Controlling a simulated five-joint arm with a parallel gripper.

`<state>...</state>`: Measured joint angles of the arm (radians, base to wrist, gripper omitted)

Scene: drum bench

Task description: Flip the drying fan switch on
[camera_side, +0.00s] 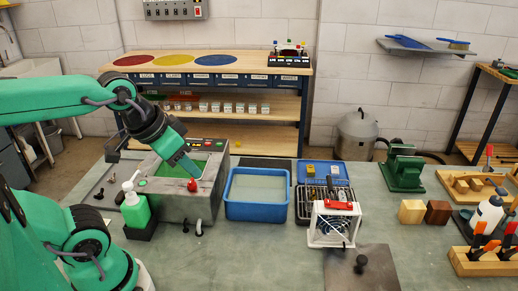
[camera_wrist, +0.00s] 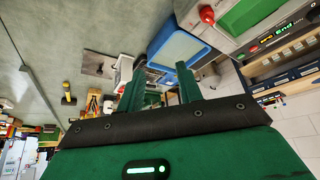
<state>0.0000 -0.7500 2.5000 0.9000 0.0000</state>
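The drying fan (camera_side: 331,226) is a white square frame with a wire guard, standing on the bench right of the blue tub. A red part (camera_side: 335,205) sits on its top; I cannot tell the switch position. In the wrist view, the white and red fan (camera_wrist: 123,73) shows beyond my fingers, partly hidden by one of them. My gripper (camera_side: 192,172) is above the grey basin, left of the fan and well apart from it. In the wrist view my gripper's (camera_wrist: 163,92) two green fingers are spread, with nothing between them.
The blue tub (camera_side: 257,211) stands between the grey basin (camera_side: 166,207) and the fan. A tool case (camera_side: 312,173) is open behind the fan. A grey plate with a black knob (camera_side: 361,264) lies in front. A red knob (camera_side: 192,185) is close to my gripper. A green soap bottle (camera_side: 134,209) stands left.

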